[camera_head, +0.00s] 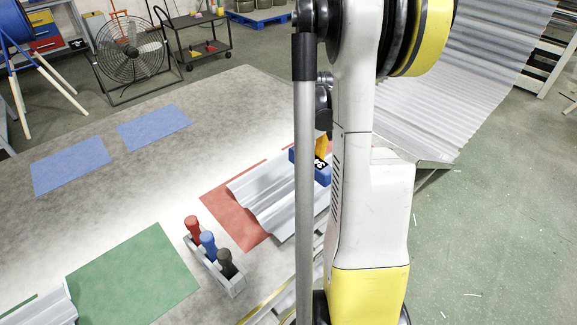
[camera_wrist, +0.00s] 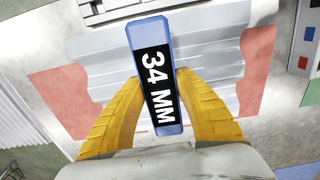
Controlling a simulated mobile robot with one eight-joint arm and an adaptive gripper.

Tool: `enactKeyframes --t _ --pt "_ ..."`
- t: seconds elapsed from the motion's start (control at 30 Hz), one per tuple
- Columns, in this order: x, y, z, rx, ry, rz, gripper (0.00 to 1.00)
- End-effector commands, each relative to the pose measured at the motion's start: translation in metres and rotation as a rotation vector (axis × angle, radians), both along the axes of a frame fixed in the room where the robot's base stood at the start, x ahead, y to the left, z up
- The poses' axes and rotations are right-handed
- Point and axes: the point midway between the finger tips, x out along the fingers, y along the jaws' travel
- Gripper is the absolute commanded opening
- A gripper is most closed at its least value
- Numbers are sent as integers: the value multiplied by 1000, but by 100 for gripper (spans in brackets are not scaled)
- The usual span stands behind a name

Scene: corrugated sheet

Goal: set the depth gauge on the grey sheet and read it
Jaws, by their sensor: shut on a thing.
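The depth gauge (camera_head: 322,170) is a blue block with a black display, partly hidden by my arm in the head view. In the wrist view the gauge (camera_wrist: 150,28) stands over the grey sheet, and its display reads 34 MM. My gripper (camera_wrist: 160,76) is shut on the gauge, with a yellow finger on each side. The grey corrugated sheet (camera_head: 265,190) lies on a red mat (camera_head: 232,215); in the wrist view the sheet (camera_wrist: 105,50) spreads below the gauge. The gauge's underside is hidden, so I cannot tell whether it touches the sheet.
A rack (camera_head: 233,282) with red, blue and black handles stands in front of the sheet. A green mat (camera_head: 140,280) with another corrugated piece (camera_head: 45,308) lies at lower left. Two blue mats (camera_head: 70,165) (camera_head: 153,127) lie farther back. The table between them is clear.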

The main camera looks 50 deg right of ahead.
Motion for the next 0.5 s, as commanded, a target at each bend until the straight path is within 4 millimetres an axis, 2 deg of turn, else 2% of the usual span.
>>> enactKeyframes --t 0.5 --pt "-3 0 -3 0 -1 0 0"
